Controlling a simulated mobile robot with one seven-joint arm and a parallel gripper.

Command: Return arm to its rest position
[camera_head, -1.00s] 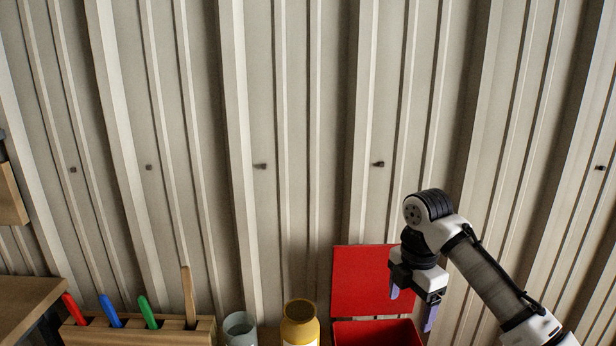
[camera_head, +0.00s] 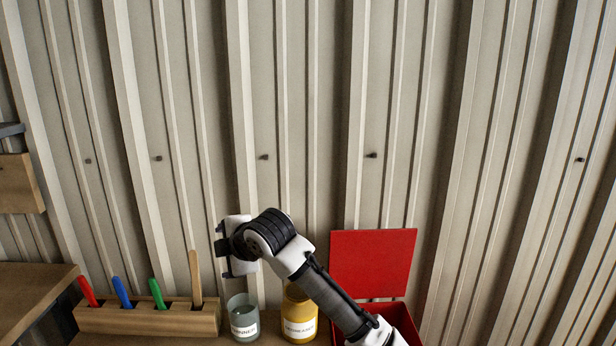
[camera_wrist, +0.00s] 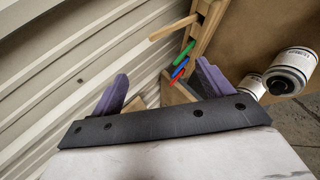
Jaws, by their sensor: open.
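My gripper (camera_head: 228,250) is raised in front of the corrugated wall, above the grey jar in the head view. Its fingers are hard to make out there. In the wrist view my gripper (camera_wrist: 162,74) shows two purple fingers spread apart, with nothing held between them. My arm reaches up from the lower right, bends at a black joint, and covers part of the yellow jar and the red box.
A wooden holder (camera_head: 150,319) carries red, blue and green handles and a wooden stick. A grey jar (camera_head: 243,318) and a yellow jar (camera_head: 299,318), both labelled, stand beside it. A red box (camera_head: 405,325) has its lid (camera_head: 373,264) raised. A wooden shelf (camera_head: 20,185) is at left.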

